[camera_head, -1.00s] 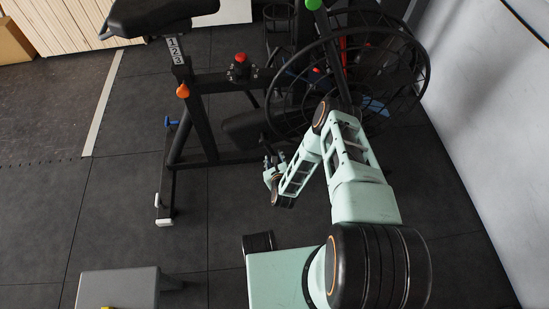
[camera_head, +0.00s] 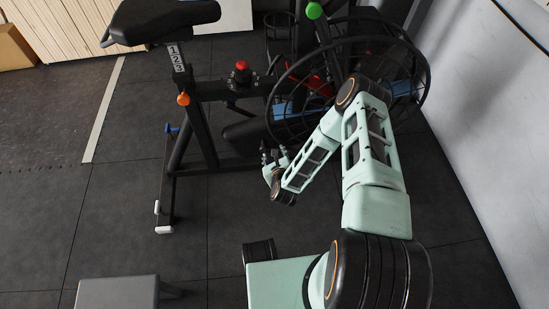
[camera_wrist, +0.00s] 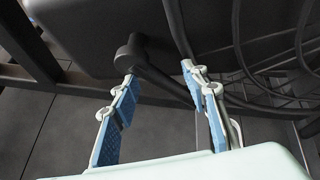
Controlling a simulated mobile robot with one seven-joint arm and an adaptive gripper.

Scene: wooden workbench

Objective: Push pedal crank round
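The black exercise bike (camera_head: 185,130) stands behind my arm. In the wrist view a dark crank-like bar with a round end (camera_wrist: 131,52) runs down to the right below a large dark block (camera_wrist: 95,20). I cannot tell for certain whether this is the pedal crank. My gripper (camera_wrist: 160,78) is open, its two blue-padded fingers apart. The bar passes across the gap between the fingertips; contact is unclear. In the head view my gripper (camera_head: 272,160) is low beside the bike's dark block (camera_head: 246,133), in front of the round wire cage (camera_head: 418,100).
The cage fills the right side of the wrist view. A white wall (camera_head: 490,140) rises at right. The saddle (camera_head: 165,20) overhangs at upper left. A grey stool (camera_head: 118,292) stands at the front left. Dark floor (camera_head: 120,220) is clear to the left.

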